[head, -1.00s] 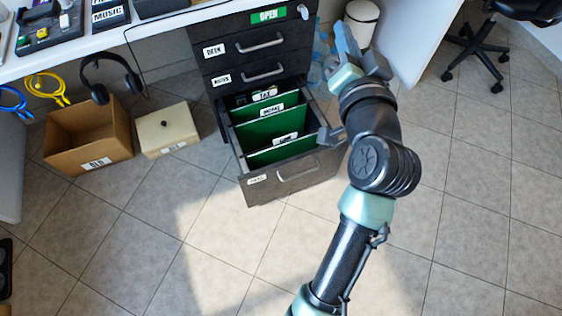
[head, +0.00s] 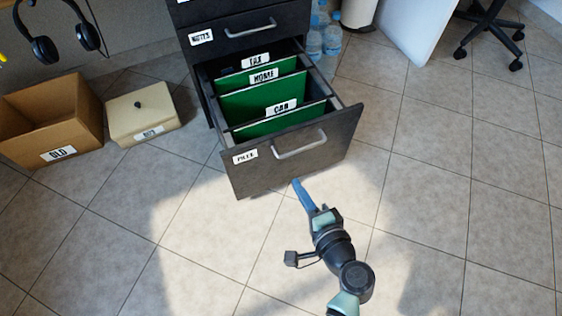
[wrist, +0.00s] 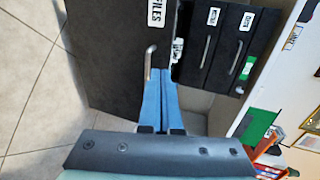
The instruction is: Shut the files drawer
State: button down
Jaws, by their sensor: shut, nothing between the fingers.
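The files drawer (head: 300,160) is the bottom drawer of a dark cabinet and stands pulled out. Its front has a metal handle (head: 300,145) and a white label. Green hanging folders (head: 262,102) stand inside. In the wrist view, the drawer front (wrist: 112,65) with its FILES label fills the upper left, and its handle shows beside my fingertips. My gripper (head: 297,183) has its blue fingers shut and empty, pointing at the drawer front near its lower edge. The fingers also show in the wrist view (wrist: 160,80). I cannot tell whether they touch the front.
The drawer above (head: 250,32) is shut. An open cardboard box (head: 55,120) marked OLD and a cream lidded box (head: 142,115) stand left of the cabinet. Water bottles (head: 322,40) stand behind right. A chair (head: 490,30) is at the far right. The floor before the drawer is clear.

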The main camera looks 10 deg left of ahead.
aim_at(271, 141)
jog(key=b+x, duration=0.2)
jog(key=x, duration=0.2)
jog(key=b+x, duration=0.2)
jog(key=x, duration=0.2)
jog(key=b+x, duration=0.2)
jog(key=x, duration=0.3)
jog(key=shift+r, duration=0.35)
jog(key=shift+w+a+r+b, duration=0.15)
jog(key=shift+w+a+b, duration=0.2)
jog(key=shift+w, duration=0.1)
